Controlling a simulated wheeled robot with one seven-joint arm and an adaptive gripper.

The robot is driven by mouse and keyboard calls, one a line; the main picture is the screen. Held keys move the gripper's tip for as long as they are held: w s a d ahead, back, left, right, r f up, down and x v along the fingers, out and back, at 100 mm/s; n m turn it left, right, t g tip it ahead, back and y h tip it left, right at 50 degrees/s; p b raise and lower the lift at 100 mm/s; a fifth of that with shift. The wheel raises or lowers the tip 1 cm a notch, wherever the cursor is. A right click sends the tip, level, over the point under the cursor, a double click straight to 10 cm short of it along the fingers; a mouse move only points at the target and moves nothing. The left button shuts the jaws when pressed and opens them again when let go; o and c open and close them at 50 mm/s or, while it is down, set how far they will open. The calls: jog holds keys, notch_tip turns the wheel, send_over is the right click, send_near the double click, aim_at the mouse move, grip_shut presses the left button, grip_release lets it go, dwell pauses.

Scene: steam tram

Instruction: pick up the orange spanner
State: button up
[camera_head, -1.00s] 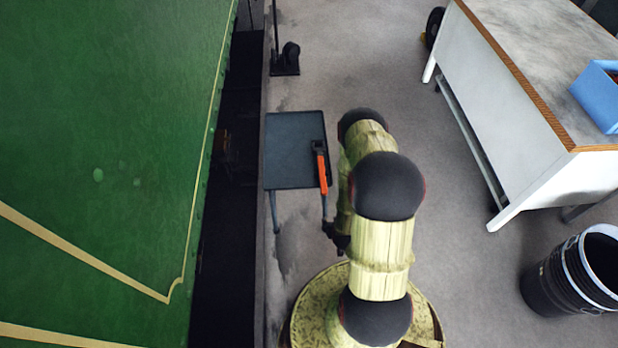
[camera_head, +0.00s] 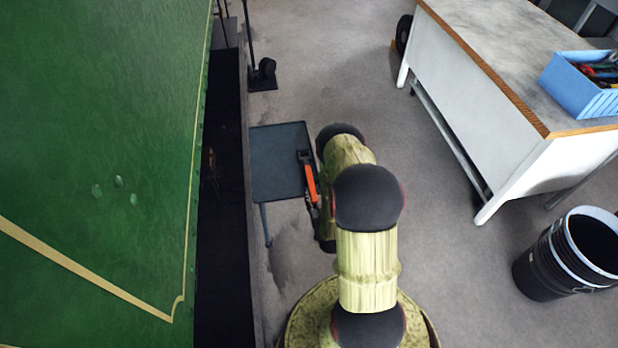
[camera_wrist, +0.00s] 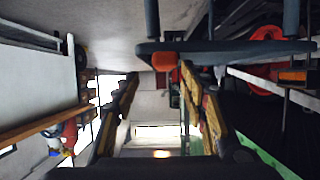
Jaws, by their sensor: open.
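The orange spanner (camera_head: 310,182) lies on the right edge of a small dark table (camera_head: 275,150), its dark head toward the far side and its orange handle toward me. In the wrist view, which looks upside down, the spanner's orange end (camera_wrist: 164,61) sticks out at the table's edge (camera_wrist: 225,47). My gripper (camera_wrist: 160,77) is open and empty, its two fingers spread on either side of the line to that orange end, with a gap still visible. In the head view my arm hides most of the gripper, just right of the spanner's near end.
A green tram side (camera_head: 100,150) with a dark gap stands to the left. A white workbench (camera_head: 490,110) with a blue tool box (camera_head: 575,92) is at right, above a black bin (camera_head: 565,255). A wheeled stand (camera_head: 262,75) is beyond the small table. Grey floor between is clear.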

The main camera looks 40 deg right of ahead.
aim_at(312, 188)
jog(key=b+x, duration=0.1)
jog(key=x, duration=0.1)
jog(key=b+x, duration=0.1)
jog(key=x, duration=0.1)
jog(key=shift+w+a+f, duration=0.2)
jog(key=shift+w+a, duration=0.05)
jog(key=shift+w+d+b, duration=0.2)
jog(key=shift+w+b, duration=0.1)
jog(key=shift+c, duration=0.3)
grip_shut()
jog(key=shift+r, duration=0.1)
